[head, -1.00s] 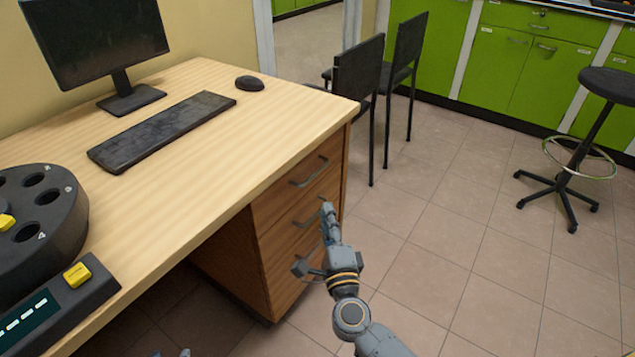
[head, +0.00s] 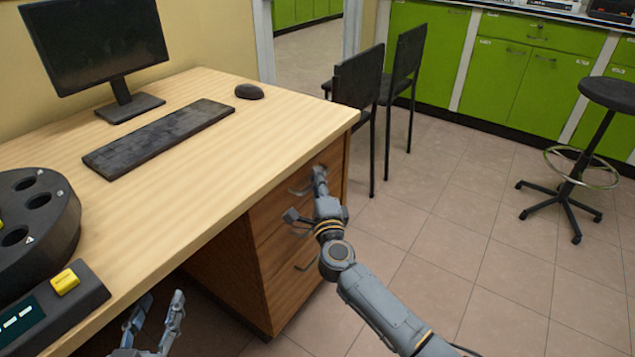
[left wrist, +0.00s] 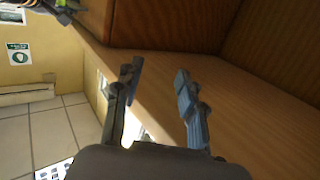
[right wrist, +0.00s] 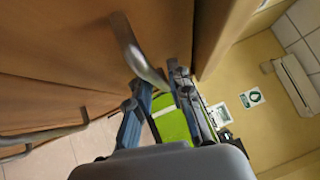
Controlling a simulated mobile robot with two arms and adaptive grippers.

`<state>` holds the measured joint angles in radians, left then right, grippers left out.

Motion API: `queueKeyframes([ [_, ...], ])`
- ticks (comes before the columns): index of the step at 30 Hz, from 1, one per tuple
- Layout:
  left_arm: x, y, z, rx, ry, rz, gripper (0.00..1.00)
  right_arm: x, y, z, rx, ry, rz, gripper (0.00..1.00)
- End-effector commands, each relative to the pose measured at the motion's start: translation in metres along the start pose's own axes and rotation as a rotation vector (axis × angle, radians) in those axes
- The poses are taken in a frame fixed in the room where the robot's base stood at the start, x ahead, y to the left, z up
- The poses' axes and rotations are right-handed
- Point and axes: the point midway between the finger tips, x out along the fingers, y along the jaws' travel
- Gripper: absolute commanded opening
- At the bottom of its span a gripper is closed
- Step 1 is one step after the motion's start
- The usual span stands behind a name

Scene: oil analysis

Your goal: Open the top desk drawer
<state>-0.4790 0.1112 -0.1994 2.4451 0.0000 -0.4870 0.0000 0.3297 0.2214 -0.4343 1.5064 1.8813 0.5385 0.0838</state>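The wooden desk's top drawer (head: 328,160) sits just under the desktop and looks shut, flush with the cabinet. Its curved metal handle (head: 298,190) also shows in the right wrist view (right wrist: 128,45). My right gripper (head: 305,194) is at the drawer fronts, its fingers apart around the level of this handle. In the right wrist view the near end of the handle reaches between the open fingertips (right wrist: 160,86); I cannot tell whether they touch it. My left gripper (head: 158,304) is open and empty, low beside the desk's front edge.
A lower drawer handle (head: 307,263) is below my right gripper. On the desktop (head: 200,170) are a monitor (head: 95,45), keyboard (head: 160,138), mouse (head: 249,91) and dark round device (head: 45,225). Black chairs (head: 358,80) stand beyond the desk.

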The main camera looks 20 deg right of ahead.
Motion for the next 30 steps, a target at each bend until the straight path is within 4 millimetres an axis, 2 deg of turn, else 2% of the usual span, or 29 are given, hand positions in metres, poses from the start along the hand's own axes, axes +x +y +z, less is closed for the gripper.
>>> queueKeyframes([
  [8, 0.0, 0.0, -0.001, 0.0, 0.006, 0.0, 0.4, 0.001, 0.0, 0.0, 0.001, 0.0, 0.0, 0.2],
  [11, 0.0, 0.0, -0.001, 0.0, 0.006, 0.0, 0.4, 0.001, 0.0, 0.0, 0.001, 0.0, 0.0, 0.0],
  [23, 0.0, 0.0, -0.001, 0.0, -0.002, 0.0, 0.4, 0.0, 0.0, -0.001, 0.0, 0.0, 0.001, 0.0],
  [30, -0.009, -0.005, 0.032, 0.002, -0.192, -0.012, 0.4, -0.008, -0.003, -0.008, -0.001, 0.0, 0.004, 0.0],
])
